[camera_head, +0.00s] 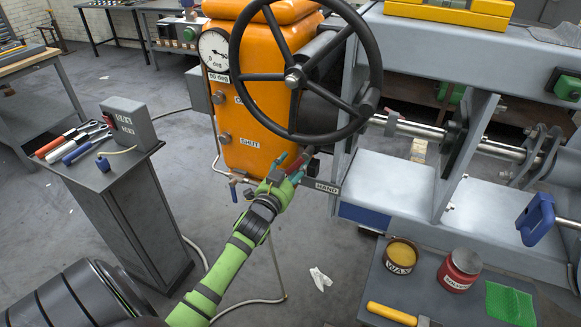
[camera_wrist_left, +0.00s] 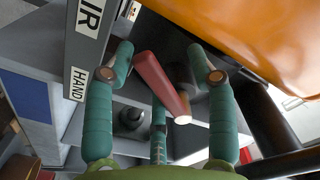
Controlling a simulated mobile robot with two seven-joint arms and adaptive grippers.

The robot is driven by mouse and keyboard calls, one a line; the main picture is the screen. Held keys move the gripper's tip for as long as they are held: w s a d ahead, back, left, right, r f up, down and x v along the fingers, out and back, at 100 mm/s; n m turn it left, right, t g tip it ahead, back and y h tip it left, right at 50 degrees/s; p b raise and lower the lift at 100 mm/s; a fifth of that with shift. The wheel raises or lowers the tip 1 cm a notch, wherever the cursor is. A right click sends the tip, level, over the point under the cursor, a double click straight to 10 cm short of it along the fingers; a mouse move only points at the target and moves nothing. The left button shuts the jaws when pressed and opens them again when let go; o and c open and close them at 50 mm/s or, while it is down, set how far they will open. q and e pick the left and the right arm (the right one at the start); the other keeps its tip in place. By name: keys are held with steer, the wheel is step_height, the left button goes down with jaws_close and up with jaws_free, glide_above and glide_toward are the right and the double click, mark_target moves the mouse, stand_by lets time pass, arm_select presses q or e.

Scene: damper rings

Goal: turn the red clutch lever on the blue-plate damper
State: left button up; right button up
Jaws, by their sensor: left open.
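The red clutch lever (camera_wrist_left: 160,85) shows in the left wrist view, slanting between the two teal fingers of my open left gripper (camera_wrist_left: 163,62). Gaps show on both sides of it, so the fingers do not clasp it. In the head view the lever (camera_head: 312,165) is a small dark red piece beside my left gripper (camera_head: 290,168), partly hidden. The blue plate (camera_head: 364,216) is on the grey damper frame, below and right of the HAND label (camera_head: 327,187); it also shows in the left wrist view (camera_wrist_left: 28,98). My right gripper is not in view.
An orange housing (camera_head: 258,120) with a large black handwheel (camera_head: 297,76) stands just above my left gripper. A wax tin (camera_head: 401,255), a red tin (camera_head: 459,270) and a yellow-handled tool (camera_head: 392,313) lie at lower right. A tool pedestal (camera_head: 120,190) stands at left.

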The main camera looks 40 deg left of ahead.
arm_select(q)
steer(key=shift+s+f, duration=0.15)
steer(key=shift+p+v, duration=0.55)
steer(key=shift+v, duration=0.4)
steer(key=shift+s+d+f, duration=0.1)
steer(key=shift+s, duration=0.25)
steer(key=p+v, duration=0.2)
steer(key=v, duration=0.3)
steer(key=shift+s, duration=0.1)
